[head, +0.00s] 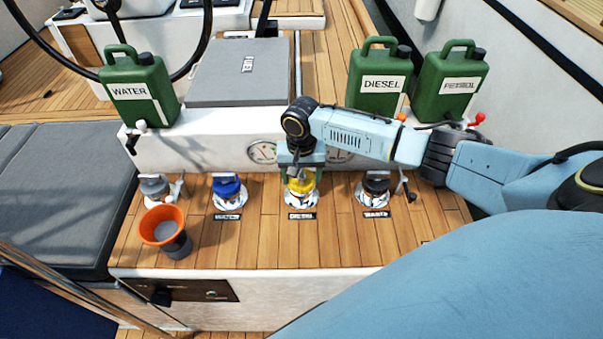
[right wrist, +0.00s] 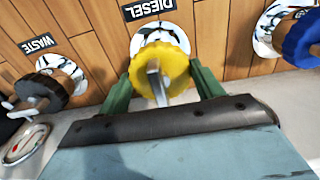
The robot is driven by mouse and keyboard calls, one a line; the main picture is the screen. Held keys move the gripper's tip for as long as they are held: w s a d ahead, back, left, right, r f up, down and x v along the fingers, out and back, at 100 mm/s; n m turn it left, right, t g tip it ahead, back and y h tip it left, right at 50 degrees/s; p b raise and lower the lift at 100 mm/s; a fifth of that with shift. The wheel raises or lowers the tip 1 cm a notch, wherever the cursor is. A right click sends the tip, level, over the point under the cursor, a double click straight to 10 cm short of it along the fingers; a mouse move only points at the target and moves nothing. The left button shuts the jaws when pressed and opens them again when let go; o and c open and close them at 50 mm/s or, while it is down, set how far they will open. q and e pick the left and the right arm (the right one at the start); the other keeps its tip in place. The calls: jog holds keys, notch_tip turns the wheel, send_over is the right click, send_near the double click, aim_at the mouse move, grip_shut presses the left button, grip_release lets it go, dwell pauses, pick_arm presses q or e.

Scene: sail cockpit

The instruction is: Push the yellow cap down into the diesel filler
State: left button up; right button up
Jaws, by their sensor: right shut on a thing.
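The yellow cap (head: 300,186) sits at the diesel filler (head: 302,202), third from the left in the row on the wooden bench, above a label reading DIESEL. My right gripper (head: 301,172) points down from above and is shut on the cap. In the right wrist view the cap (right wrist: 159,70) lies between the green fingers (right wrist: 160,88), its grey handle upward. The white filler rim (right wrist: 160,34) shows beyond the cap. How deep the cap sits in the filler I cannot tell. My left gripper is not in view.
A blue cap (head: 227,186) stands left of the diesel filler and a black waste cap (head: 376,183) right of it. An orange funnel (head: 162,225) stands at the front left. Green jerrycans, including the diesel jerrycan (head: 379,80), stand behind on the white ledge.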

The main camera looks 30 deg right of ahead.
jog(key=shift+f, duration=0.6)
dwell(0.6)
jog(key=o, duration=0.8)
notch_tip(320, 180, up, 11)
jog(key=p, duration=1.3)
